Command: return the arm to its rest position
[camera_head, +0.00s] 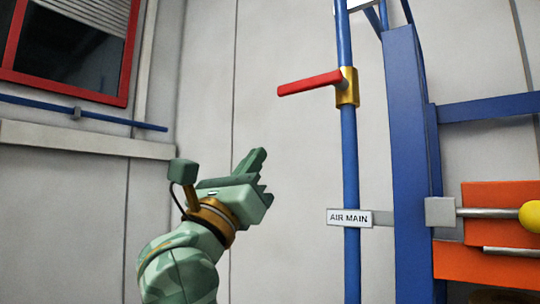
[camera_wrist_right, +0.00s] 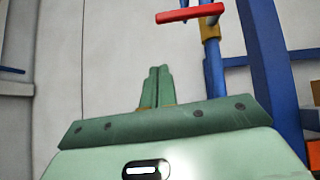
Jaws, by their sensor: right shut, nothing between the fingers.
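My right gripper (camera_head: 256,163) is raised in the lower middle of the head view, in front of the pale wall panels. Its green fingers point up and to the right. In the right wrist view its two fingers (camera_wrist_right: 157,86) lie together with nothing between them. The red valve handle (camera_head: 310,83) on the blue air pipe (camera_head: 349,135) is above and to the right of the gripper, apart from it. The handle lies nearly level, sticking out to the left of its brass valve body (camera_head: 347,87). It also shows in the right wrist view (camera_wrist_right: 190,14). My left gripper is out of view.
An AIR MAIN label (camera_head: 349,218) is fixed across the pipe. A blue frame post (camera_head: 409,150) stands to its right, with an orange machine part (camera_head: 495,265) and a yellow knob (camera_head: 531,216). A red-framed window (camera_head: 68,45) is at upper left. Wall space left of the pipe is clear.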

